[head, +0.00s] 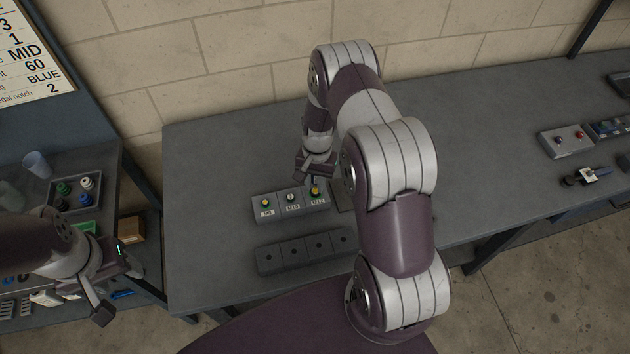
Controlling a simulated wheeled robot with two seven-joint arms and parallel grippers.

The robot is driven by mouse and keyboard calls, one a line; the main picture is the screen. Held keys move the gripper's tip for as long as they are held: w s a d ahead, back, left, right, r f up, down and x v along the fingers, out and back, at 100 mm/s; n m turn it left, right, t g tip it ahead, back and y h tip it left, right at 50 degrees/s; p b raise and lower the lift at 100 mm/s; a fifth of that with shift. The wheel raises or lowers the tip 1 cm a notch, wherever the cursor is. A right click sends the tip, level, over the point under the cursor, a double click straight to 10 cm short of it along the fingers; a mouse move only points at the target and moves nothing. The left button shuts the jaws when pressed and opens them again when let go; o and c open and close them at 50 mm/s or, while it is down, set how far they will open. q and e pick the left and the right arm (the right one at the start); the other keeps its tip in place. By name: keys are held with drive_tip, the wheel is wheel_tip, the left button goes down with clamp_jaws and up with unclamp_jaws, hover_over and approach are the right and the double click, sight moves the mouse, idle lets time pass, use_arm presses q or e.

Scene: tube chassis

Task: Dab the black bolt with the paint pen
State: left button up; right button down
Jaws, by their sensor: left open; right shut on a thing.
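My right gripper (316,173) is shut on a thin dark thing, seemingly the paint pen (314,184), held pointing down over the right end of a grey block (280,210). The block has sections labelled M8, M10 and M12. A small bolt stands in each: the M8 bolt (267,202) and M12 bolt (315,193) show yellow on top, and the M10 bolt (291,197) looks pale and dark. I cannot tell which bolt is the black one, or whether the pen tip touches the M12 bolt. My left gripper (104,298) is open and empty over the left bench.
A second grey block (306,252) with several dark holes lies nearer me. A tray (58,204) with coloured caps stands on the left bench. Small boxes (566,141) sit at the far right. The grey table (225,150) is clear behind the blocks. My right arm hides its middle.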

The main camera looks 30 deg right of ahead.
wheel_tip(320, 180, up, 6)
drive_tip(key=p, duration=0.4)
drive_tip(key=shift+f, duration=0.1)
